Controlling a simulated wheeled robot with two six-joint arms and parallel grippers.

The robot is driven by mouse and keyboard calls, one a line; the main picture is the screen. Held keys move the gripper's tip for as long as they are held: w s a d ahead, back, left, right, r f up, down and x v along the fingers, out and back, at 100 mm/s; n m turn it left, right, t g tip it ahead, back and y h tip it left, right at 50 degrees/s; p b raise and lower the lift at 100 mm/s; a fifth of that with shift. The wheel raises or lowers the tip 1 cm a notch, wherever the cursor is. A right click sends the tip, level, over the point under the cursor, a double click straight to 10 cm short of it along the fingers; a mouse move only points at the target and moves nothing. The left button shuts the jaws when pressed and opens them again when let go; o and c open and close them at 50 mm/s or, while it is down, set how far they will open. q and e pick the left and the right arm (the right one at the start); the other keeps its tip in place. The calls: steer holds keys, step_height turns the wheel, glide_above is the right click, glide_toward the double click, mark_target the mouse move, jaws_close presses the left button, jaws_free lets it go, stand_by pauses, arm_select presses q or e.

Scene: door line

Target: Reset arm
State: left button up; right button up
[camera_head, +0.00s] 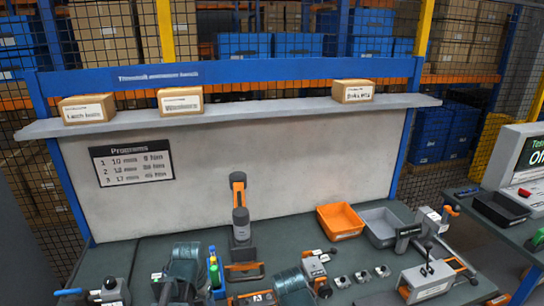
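Neither of my grippers shows in the head view, and no part of my arms can be made out with certainty. The workbench (340,255) has a dark green-grey top and a pale back panel (300,150). An upright grey and orange device (240,215) stands at the middle of the bench against the panel. I cannot tell exactly what it is.
An orange bin (340,220) and a grey bin (382,228) stand at the back right of the bench. Teal coils (187,262), clamps and several small metal parts crowd the front. A grey shelf (235,112) holds cardboard boxes. A second table with a screen (528,153) is right.

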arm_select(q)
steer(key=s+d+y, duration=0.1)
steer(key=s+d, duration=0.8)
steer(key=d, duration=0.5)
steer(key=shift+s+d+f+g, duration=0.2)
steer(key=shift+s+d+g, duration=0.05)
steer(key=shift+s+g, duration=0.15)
